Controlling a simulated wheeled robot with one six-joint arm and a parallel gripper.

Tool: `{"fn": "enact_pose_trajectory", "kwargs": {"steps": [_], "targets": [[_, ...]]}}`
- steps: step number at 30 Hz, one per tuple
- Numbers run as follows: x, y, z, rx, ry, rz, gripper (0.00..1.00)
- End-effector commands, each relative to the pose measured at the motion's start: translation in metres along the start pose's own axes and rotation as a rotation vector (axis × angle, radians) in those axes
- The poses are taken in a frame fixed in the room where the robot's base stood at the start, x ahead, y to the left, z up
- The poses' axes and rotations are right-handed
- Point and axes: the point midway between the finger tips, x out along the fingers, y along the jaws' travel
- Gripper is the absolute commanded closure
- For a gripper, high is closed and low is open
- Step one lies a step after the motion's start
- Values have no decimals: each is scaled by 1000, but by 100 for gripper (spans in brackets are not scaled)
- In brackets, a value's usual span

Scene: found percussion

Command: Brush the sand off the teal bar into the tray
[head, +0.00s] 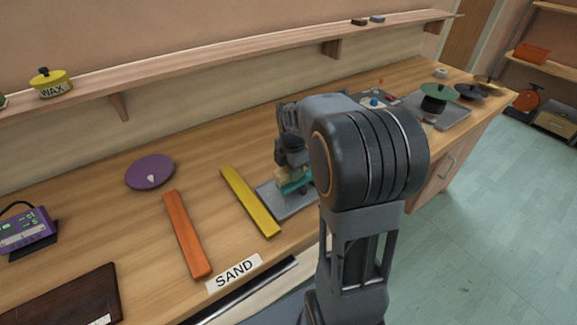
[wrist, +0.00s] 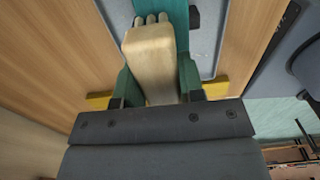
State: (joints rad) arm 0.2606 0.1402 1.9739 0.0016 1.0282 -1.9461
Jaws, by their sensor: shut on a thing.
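My gripper (wrist: 155,88) is shut on a pale wooden brush (wrist: 153,65), with a green finger pad on each side of it. Several pale rounded tufts show at the brush's far end, over the teal bar (wrist: 176,12). I cannot tell whether they touch it. In the head view the teal bar (head: 298,185) lies on a grey flat panel (head: 275,208), mostly hidden by my arm. The brush (head: 283,184) shows just left of it. No sand can be made out on the bar. A dark-edged tray or drawer (head: 250,287) shows below the SAND label (head: 234,272).
A yellow bar (head: 250,202) lies close left of the panel, then an orange bar (head: 186,234) and a purple disc (head: 150,172). A shelf (head: 210,67) runs above the bench's back. A green-topped object (head: 436,97) stands at the far right.

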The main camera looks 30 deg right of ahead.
Motion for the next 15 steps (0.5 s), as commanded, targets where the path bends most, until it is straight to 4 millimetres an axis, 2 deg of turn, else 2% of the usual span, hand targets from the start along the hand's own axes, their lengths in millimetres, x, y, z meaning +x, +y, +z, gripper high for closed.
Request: {"fn": "enact_pose_trajectory", "kwargs": {"steps": [15], "targets": [[0, -33, 0, 0, 0, 1, 88]]}}
